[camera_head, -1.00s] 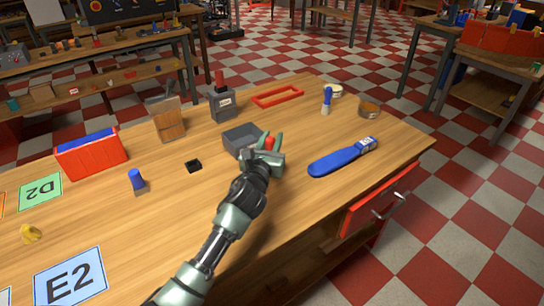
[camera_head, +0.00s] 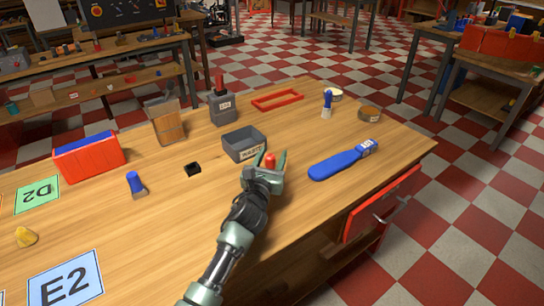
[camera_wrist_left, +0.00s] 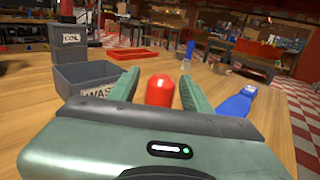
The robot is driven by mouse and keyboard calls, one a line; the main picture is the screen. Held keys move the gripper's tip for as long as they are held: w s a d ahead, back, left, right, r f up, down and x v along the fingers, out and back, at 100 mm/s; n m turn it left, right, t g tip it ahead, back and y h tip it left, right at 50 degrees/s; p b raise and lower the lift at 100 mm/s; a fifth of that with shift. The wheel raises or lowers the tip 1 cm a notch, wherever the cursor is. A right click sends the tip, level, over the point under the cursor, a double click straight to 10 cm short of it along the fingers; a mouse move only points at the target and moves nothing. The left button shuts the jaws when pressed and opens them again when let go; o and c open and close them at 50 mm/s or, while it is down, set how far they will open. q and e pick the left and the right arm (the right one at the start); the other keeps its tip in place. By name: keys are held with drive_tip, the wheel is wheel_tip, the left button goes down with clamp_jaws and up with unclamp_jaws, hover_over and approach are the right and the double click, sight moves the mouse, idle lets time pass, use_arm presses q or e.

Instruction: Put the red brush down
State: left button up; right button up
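The red brush (camera_head: 269,161) shows only as a rounded red handle end between the fingers of my left gripper (camera_head: 271,160). The red end also shows in the left wrist view (camera_wrist_left: 160,91), with a gap on each side to the fingers of my left gripper (camera_wrist_left: 162,90). The gripper is open around the brush, just in front of the grey bin. The brush's lower part is hidden by the gripper, so I cannot tell how it meets the table. My right gripper is in neither view.
The grey waste bin (camera_head: 232,150) stands just beyond my gripper. A blue paddle-shaped tool (camera_head: 335,165) lies to the right. Blue-handled brushes stand at left (camera_head: 134,182) and far right (camera_head: 327,103). The wooden table (camera_head: 175,225) is clear in front.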

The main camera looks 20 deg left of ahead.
use_arm(q)
drive_tip(key=shift+r, duration=0.1)
drive_tip(key=shift+r, duration=0.25)
drive_tip(key=s, duration=1.2)
drive_tip(key=shift+d+f, duration=0.15)
drive_tip(key=shift+d, duration=0.05)
